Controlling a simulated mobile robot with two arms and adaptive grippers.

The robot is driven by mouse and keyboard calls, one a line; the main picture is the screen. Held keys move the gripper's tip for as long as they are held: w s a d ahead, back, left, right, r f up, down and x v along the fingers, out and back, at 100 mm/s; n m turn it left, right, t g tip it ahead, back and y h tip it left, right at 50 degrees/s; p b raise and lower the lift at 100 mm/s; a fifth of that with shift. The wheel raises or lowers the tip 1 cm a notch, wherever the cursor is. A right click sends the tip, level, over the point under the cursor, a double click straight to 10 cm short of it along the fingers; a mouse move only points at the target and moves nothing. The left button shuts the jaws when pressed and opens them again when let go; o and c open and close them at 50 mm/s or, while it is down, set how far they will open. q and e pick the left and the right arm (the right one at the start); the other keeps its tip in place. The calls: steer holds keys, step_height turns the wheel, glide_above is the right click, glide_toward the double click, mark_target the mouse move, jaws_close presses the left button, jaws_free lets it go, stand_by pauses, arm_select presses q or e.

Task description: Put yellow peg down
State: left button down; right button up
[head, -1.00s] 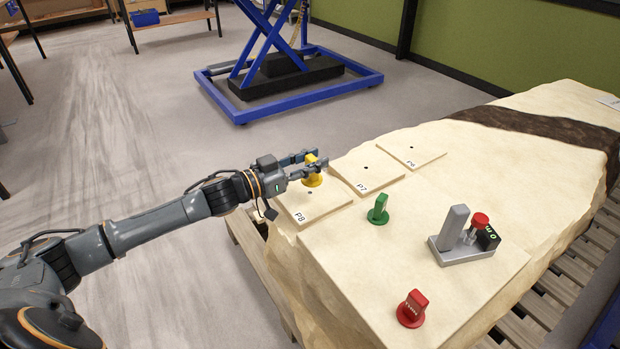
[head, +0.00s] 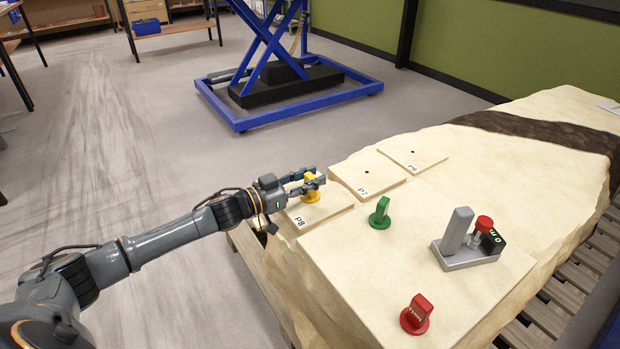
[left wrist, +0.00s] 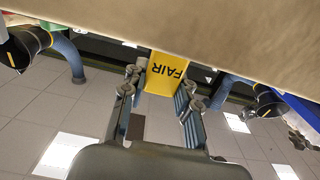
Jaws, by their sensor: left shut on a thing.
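The yellow peg (head: 310,188) is at the P8 plate (head: 324,209), upright, with its base at or just above the plate's surface; I cannot tell if its pin is in the hole. My left gripper (head: 311,179) is shut on the yellow peg's handle from the left. In the left wrist view the yellow peg (left wrist: 164,74) shows the word FAIR upside down between the fingers of the left gripper (left wrist: 161,92). The hole of the P8 plate is hidden. My right gripper is not in view.
The P7 plate (head: 366,175) and P6 plate (head: 412,151) lie behind, with bare holes. A green peg (head: 380,213), a red peg (head: 416,314) and a grey device with a red knob (head: 467,250) stand on the pale block (head: 470,170).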

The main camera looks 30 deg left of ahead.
arm_select(q)
steer(key=c, duration=1)
jaws_free()
steer(key=shift+f, duration=0.1)
steer(key=p+v, duration=0.1)
steer(key=v, duration=1.1)
steer(key=shift+r+p, duration=0.2)
steer(key=shift+p, duration=0.2)
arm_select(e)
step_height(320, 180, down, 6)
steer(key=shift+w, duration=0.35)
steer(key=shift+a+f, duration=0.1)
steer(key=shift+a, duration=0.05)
